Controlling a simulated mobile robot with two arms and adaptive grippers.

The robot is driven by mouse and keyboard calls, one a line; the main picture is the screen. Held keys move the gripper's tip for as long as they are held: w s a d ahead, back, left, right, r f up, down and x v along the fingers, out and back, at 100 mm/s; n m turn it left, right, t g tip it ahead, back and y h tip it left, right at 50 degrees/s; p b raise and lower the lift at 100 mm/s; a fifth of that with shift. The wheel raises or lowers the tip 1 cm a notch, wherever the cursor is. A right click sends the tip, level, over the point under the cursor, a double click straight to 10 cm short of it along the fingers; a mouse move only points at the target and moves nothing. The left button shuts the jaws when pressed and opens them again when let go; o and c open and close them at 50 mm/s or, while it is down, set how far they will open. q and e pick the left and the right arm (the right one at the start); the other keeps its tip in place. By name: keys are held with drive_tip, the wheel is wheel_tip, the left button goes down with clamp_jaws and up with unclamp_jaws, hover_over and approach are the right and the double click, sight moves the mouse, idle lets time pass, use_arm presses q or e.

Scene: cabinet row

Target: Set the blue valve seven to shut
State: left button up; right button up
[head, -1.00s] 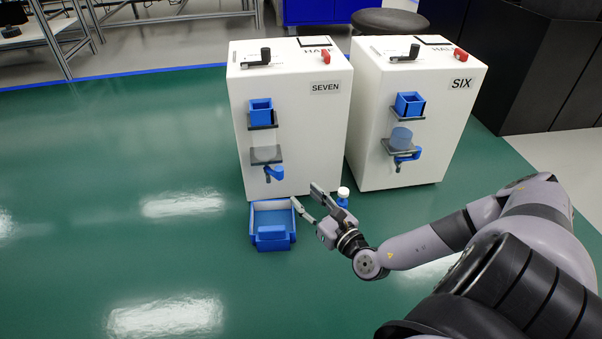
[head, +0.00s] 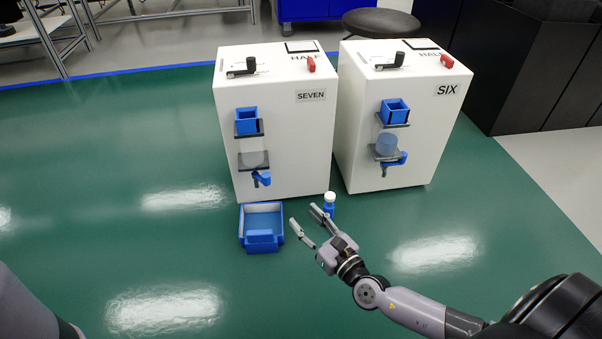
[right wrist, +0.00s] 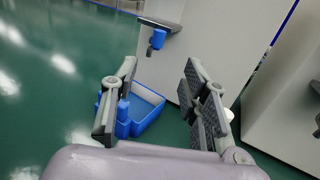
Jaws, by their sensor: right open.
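The cabinet marked SEVEN (head: 300,135) stands left of the one marked SIX. Its small blue valve (head: 262,179) is low on the front, under a dark shelf; it also shows in the right wrist view (right wrist: 157,39). The valve's exact setting is too small to read. My right gripper (head: 303,213) is open and empty, in front of and below the valve, to its right and not touching it. In the right wrist view the two fingers (right wrist: 160,90) stand wide apart, with the valve beyond them. My left gripper is out of view.
An open blue bin (head: 246,222) sits on the floor before cabinet SEVEN, left of my right gripper. A blue bottle with a white cap (head: 329,205) stands close behind that gripper. Cabinet SIX (head: 425,135) is at the right. The green floor at left is clear.

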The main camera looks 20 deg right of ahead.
sight(268, 178)
drive_tip(key=w+a+b, duration=0.1)
drive_tip(key=w, duration=0.4)
drive_tip(key=w+a+b, duration=0.1)
drive_tip(key=w, duration=0.5)
drive_tip(key=w+a+b, duration=0.1)
drive_tip(key=w+b, duration=0.1)
drive_tip(key=w, duration=0.4)
drive_tip(key=shift+a, duration=0.1)
drive_tip(key=shift+c, duration=0.2)
clamp_jaws()
